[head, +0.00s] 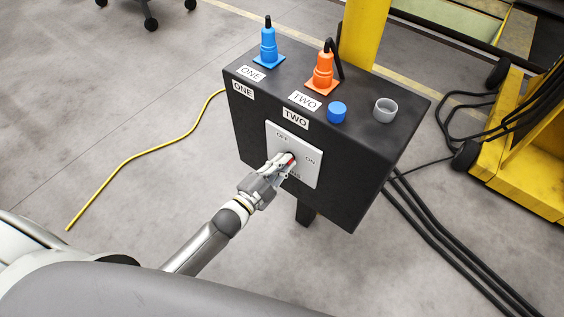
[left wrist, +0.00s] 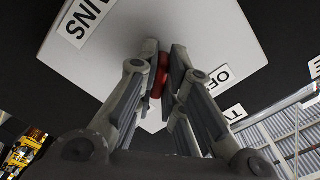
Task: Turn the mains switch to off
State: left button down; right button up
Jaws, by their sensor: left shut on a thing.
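The mains switch has a white plate (head: 312,170) on the front of a black control box (head: 365,165), with OFF at its upper left and ON at its right. Its red handle (head: 292,159) is mostly hidden by my left gripper (head: 288,163) in the head view. In the left wrist view, the red handle (left wrist: 160,76) sits between the fingertips of my left gripper (left wrist: 162,72), which is shut on it. The OFF label (left wrist: 222,75) shows to the right of the fingers there. I cannot tell exactly where the handle points. My right gripper is not in view.
On the box top stand a blue cone-shaped plug (head: 268,46), an orange one (head: 323,70), a blue cap (head: 337,112) and a grey ring (head: 386,109). A yellow cable (head: 140,153) lies on the left floor. Yellow machinery (head: 520,140) and black cables are at right.

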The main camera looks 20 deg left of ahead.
pick_arm(q)
jog(key=n+p, duration=0.1)
jog(key=n, duration=0.9)
jog(key=shift+d+f+n+p, duration=0.1)
jog(key=shift+f+n+p, duration=0.05)
jog(key=shift+n+p, duration=0.2)
jog(key=shift+n, duration=0.25)
jog(key=c, duration=1.5)
grip_release()
jog(key=shift+c, duration=0.2)
jog(key=v, duration=1.2)
